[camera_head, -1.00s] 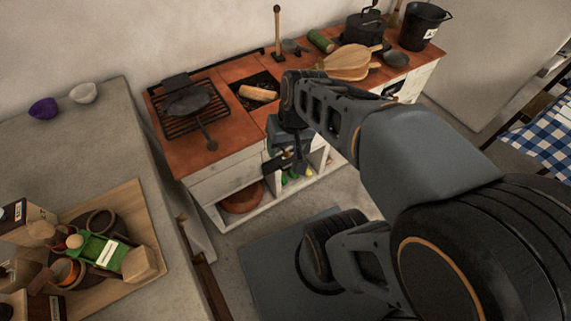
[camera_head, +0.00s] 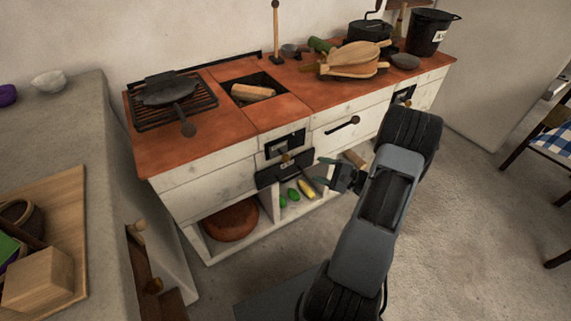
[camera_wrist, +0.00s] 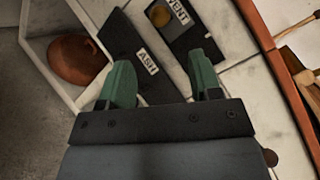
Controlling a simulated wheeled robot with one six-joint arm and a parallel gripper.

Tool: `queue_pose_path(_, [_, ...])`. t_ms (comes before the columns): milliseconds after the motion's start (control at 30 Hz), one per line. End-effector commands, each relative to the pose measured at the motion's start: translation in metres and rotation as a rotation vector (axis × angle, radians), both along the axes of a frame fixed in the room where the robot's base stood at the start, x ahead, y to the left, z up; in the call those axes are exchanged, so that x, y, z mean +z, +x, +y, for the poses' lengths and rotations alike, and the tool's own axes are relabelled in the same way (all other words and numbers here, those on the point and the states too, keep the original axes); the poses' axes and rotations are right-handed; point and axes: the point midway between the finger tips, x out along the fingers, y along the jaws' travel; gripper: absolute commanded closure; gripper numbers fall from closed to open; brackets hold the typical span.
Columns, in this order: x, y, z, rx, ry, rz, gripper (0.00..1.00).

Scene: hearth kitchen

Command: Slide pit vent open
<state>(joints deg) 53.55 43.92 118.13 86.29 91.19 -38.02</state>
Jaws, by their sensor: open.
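The pit vent (camera_head: 284,143) is a dark plate in a black frame on the white front of the hearth, under the fire pit. A brass knob (camera_head: 284,157) shows at its lower edge. In the wrist view the vent (camera_wrist: 196,38) bears a VENT label, and the brass knob (camera_wrist: 159,15) shows beside the label. My gripper (camera_head: 323,171) is open and empty, just right of and slightly below the vent, apart from the knob. In the wrist view its two green fingers (camera_wrist: 162,77) are spread, with the knob beyond them.
A black ash drawer (camera_head: 270,178) labelled ASH (camera_wrist: 148,62) lies directly below the vent. Right of it is a white drawer with a dark handle (camera_head: 342,126). Open shelves below hold a brown round pot (camera_head: 231,220) and vegetables. The floor in front is clear.

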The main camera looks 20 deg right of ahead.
Motion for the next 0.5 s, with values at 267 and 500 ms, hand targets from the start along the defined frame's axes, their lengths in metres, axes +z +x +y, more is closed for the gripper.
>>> queue_pose_path(267, [-0.002, 0.038, 0.034, 0.003, 0.001, -0.002, 0.42])
queue_pose_path(500, [-0.002, 0.071, 0.061, 0.003, 0.001, -0.001, 0.42])
